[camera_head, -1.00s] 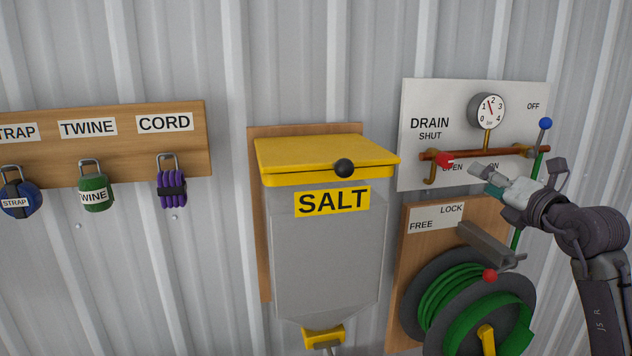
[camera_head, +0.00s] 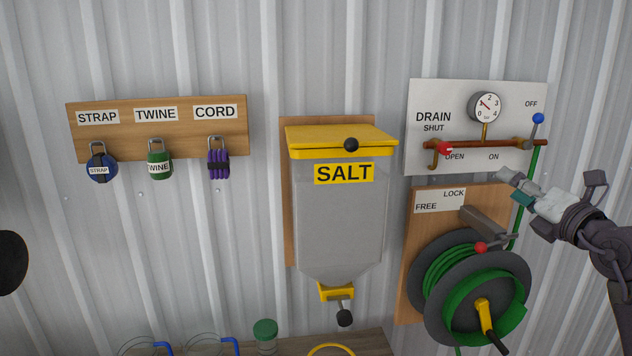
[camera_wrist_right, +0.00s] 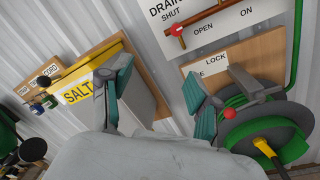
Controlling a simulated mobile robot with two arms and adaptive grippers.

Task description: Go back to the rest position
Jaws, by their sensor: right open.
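My right gripper (camera_head: 508,177) is open and empty in the head view, in front of the wall just below the drain panel (camera_head: 470,165). In the right wrist view, its two fingers (camera_wrist_right: 155,95) stand apart with nothing between them, the salt bin behind one and the hose reel behind the other. The red drain handle (camera_head: 445,149) is beside the OPEN label, clear of the gripper. The blue-knobbed lever (camera_head: 538,119) points up near OFF. My left gripper is not in view.
A yellow-lidded salt bin (camera_head: 338,225) hangs mid-wall. A green hose reel (camera_head: 470,295) with a yellow crank is below my right gripper. A bench with a green-lidded jar (camera_head: 265,335) lies below.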

